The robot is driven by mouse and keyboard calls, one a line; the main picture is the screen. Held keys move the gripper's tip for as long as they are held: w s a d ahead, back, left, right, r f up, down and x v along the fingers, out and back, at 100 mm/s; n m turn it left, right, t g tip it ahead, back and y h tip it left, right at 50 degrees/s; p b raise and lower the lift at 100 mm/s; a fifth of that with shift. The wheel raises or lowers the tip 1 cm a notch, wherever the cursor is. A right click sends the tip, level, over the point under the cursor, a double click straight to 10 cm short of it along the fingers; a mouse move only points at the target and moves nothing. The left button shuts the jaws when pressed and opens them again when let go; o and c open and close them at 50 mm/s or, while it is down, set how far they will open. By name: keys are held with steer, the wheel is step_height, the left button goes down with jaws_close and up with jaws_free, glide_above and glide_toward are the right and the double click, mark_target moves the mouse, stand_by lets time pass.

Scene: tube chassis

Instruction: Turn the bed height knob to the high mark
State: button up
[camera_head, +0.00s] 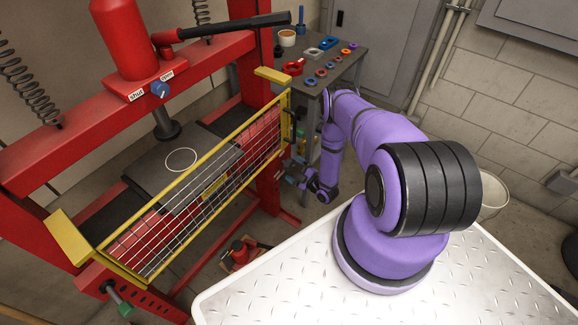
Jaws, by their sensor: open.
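A red shop press (40,165) fills the left side. I cannot make out a bed height knob or its high mark for certain. A blue knob (160,89) sits on the press's top beam between labels reading "shut" and "open". A grey peg with a green end (120,301) sticks out of the near left post. The dark press bed (150,172) has a white circle on it. My purple arm reaches over to the far right post. My gripper (297,171) is small and dark there, open, beside the post; whether it touches anything is too small to tell.
A yellow-framed mesh guard (215,185) closes the press's front. A grey bench (345,70) with coloured rings and a cup stands behind my arm. A red jack (240,253) is on the floor below the guard. A pale bucket (493,194) stands at right.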

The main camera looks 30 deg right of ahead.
mark_target(291, 167)
steer(key=shift+x, duration=1.65)
steer(key=c, duration=0.9)
